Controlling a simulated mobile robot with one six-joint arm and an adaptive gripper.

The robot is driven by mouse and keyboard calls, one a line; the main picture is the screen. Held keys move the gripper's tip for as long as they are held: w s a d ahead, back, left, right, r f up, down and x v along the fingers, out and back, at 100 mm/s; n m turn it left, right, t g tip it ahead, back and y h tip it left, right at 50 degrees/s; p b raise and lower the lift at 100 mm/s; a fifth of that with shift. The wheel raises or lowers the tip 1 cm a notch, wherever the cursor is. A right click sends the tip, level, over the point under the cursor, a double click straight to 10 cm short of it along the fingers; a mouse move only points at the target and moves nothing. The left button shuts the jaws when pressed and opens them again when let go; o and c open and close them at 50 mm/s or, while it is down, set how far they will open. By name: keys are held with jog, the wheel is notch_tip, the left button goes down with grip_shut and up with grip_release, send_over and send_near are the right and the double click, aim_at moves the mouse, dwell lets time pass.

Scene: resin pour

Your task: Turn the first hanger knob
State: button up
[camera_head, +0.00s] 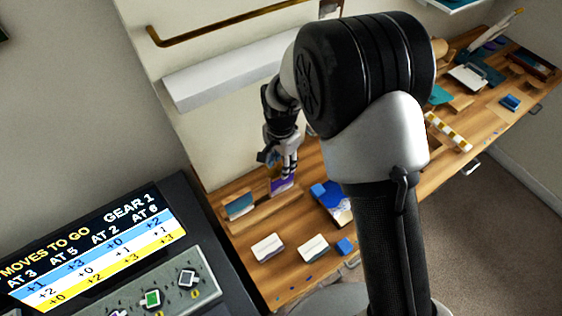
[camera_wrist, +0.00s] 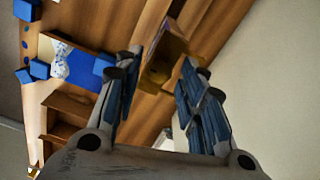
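My gripper (camera_head: 287,170) points down over the wooden bench, just above or at a small purple-faced panel (camera_head: 281,185). In the wrist view my gripper (camera_wrist: 160,62) has its two fingers spread apart. No other hanger knob is clearly identifiable.
The wooden bench (camera_head: 290,218) holds a blue tray-like piece (camera_head: 331,197), white blocks (camera_head: 268,247) and a picture panel (camera_head: 239,206). A long white ledge (camera_head: 230,80) and a brass rail (camera_head: 220,28) are on the wall. A display panel (camera_head: 95,245) stands at left.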

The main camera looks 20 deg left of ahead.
aim_at(281, 166)
jog(key=shift+o, duration=0.3)
notch_tip(281, 166, up, 12)
dwell(0.5)
dwell(0.3)
jog(key=s+d+r+n+t+b, duration=0.1)
jog(key=s+d+r, duration=0.2)
jog(key=d+r, duration=0.45)
jog(key=s+d+r+n+t+b, duration=0.1)
jog(key=s+d+r, duration=0.25)
jog(key=d, duration=0.65)
jog(key=s+d+n+t+b, duration=0.2)
jog(key=s+d+n, duration=0.1)
jog(key=s+d, duration=0.7)
jog(key=s, duration=0.3)
jog(key=shift+s+f+t, duration=0.25)
jog(key=shift+s+t, duration=0.05)
